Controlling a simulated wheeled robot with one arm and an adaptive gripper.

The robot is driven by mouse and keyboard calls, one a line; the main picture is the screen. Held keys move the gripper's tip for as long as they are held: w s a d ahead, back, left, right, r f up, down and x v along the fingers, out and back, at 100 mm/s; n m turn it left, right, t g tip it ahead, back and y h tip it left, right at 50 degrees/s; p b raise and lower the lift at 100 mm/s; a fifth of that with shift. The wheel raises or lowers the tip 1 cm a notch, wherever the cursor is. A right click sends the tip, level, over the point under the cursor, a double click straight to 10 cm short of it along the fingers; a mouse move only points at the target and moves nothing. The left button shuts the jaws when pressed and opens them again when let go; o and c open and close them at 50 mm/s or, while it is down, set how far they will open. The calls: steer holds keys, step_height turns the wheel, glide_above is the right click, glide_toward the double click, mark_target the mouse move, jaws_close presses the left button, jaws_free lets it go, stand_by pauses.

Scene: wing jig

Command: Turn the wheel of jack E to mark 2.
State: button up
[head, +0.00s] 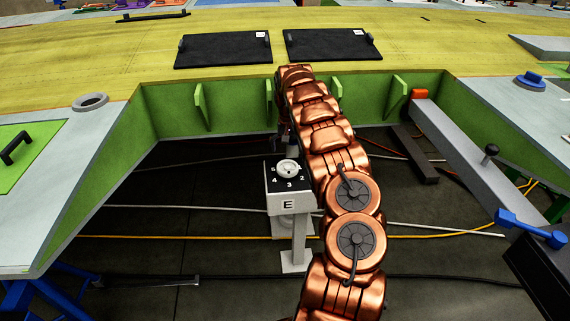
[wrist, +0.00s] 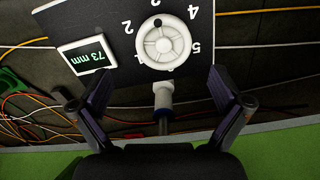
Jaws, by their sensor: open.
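Jack E (head: 288,204) is a white block on a post with a black numbered top. Its white wheel (wrist: 163,43) lies on this top, and the wheel also shows in the head view (head: 288,168). In the wrist view, a dark dot on the wheel's rim points toward mark 3 (wrist: 155,3). Mark 2 (wrist: 127,27) is to the left of that, and mark 1 is partly hidden by the wheel. My gripper (wrist: 157,95) is open and empty, its fingers apart below the wheel in the wrist view, not touching it. My arm hides most of the gripper in the head view.
A green-walled frame (head: 230,120) surrounds the floor opening behind the jack. Cables run across the dark floor. A grey beam (head: 465,150) lies at the right. The floor left of the jack is fairly open.

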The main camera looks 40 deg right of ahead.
mark_target(287, 166)
steer(key=shift+w+d+f, duration=0.15)
steer(key=shift+f, duration=0.05)
steer(key=shift+w+f, duration=0.3)
steer(key=shift+f+p, duration=0.95)
steer(key=shift+f, duration=2.75)
steer(key=c, duration=0.9)
